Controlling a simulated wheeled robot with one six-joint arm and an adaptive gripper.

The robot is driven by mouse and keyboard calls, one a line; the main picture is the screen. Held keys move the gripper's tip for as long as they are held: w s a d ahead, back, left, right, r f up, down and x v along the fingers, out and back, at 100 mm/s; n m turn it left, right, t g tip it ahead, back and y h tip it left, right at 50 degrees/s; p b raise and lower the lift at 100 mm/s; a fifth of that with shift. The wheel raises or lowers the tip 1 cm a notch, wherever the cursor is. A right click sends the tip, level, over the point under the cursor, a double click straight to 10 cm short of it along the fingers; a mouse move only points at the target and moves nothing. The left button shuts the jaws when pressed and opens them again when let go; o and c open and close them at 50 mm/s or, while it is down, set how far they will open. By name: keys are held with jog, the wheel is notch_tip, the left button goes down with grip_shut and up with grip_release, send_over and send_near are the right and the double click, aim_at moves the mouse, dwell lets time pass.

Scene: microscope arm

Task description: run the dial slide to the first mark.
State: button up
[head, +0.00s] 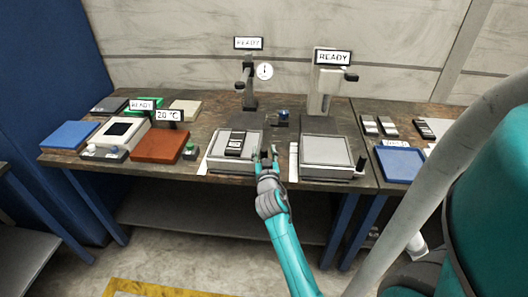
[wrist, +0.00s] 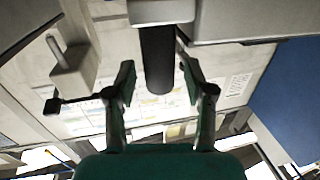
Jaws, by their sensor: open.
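The dial slide appears to be the left bench unit, with a round white dial (head: 265,71) on its upright and a flat grey stage (head: 219,146) bearing a dark block (head: 236,143). A white strip (head: 203,160) runs along the stage's left side; its marks are too small to read. My gripper (head: 268,152) is at the stage's right front corner. In the wrist view my gripper (wrist: 157,70) is open, its fingers either side of a dark cylindrical knob (wrist: 156,45) under a light grey block. Contact is not clear. In the head view my gripper hides the knob.
A similar unit with a grey stage (head: 325,151) and black side knob (head: 361,165) stands close on the right. A blue tray (head: 399,164) lies farther right. The floor in front is free.

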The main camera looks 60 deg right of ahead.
jog(key=shift+w+d, duration=0.2)
jog(key=shift+d, duration=0.05)
grip_shut()
jog(key=x, duration=0.4)
jog(key=shift+s+d, duration=0.3)
grip_release()
